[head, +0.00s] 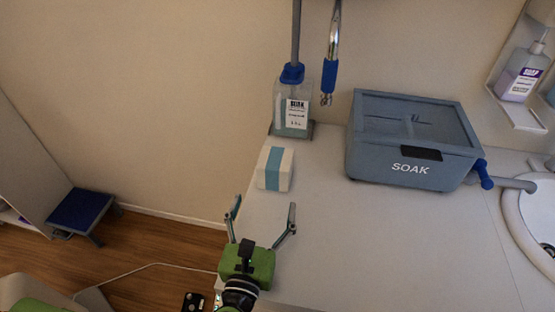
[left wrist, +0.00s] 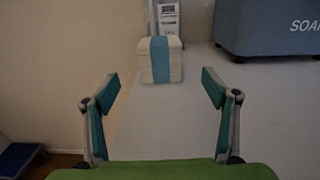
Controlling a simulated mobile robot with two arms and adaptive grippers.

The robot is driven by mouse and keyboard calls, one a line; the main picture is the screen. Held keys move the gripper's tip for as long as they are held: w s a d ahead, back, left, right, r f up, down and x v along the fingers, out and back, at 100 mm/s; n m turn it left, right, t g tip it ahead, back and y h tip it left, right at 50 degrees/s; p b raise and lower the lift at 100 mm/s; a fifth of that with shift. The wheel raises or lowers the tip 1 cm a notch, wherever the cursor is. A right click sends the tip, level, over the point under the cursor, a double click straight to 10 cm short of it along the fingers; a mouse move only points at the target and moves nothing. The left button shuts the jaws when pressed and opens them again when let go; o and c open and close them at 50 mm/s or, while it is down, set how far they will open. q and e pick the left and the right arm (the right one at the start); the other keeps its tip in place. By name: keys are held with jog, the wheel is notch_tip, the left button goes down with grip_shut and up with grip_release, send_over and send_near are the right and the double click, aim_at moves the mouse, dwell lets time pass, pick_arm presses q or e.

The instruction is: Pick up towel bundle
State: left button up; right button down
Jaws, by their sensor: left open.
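The towel bundle (head: 275,168) is a white block with a teal band. It sits near the left edge of the counter, in front of a bottle. In the left wrist view the bundle (left wrist: 160,60) is straight ahead, beyond the fingertips and centred between them. My left gripper (head: 263,212) is open and empty, a short way on the near side of the bundle, not touching it. Its two fingers also show spread wide in the left wrist view (left wrist: 158,88). My right gripper is in neither view.
A grey-blue SOAK box (head: 408,172) stands to the right of the bundle. A labelled bottle (head: 292,105) with a blue cap stands just behind it. A sink (head: 535,205) is at far right. The counter (head: 400,240) in front is clear. A blue stool (head: 80,208) stands on the floor at left.

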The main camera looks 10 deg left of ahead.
aim_at(275, 164)
pick_arm(q)
jog(key=w+p, duration=0.2)
jog(key=w, duration=0.5)
jog(key=shift+w+a+r, duration=0.1)
jog(key=shift+w, duration=0.7)
jog(key=w+p, duration=0.1)
jog(key=w, duration=0.4)
jog(key=shift+w, duration=0.15)
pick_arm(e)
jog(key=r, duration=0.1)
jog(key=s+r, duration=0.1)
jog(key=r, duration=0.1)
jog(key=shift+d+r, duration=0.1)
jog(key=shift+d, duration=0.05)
pick_arm(q)
jog(key=shift+c, duration=0.3)
jog(key=c, duration=1.2)
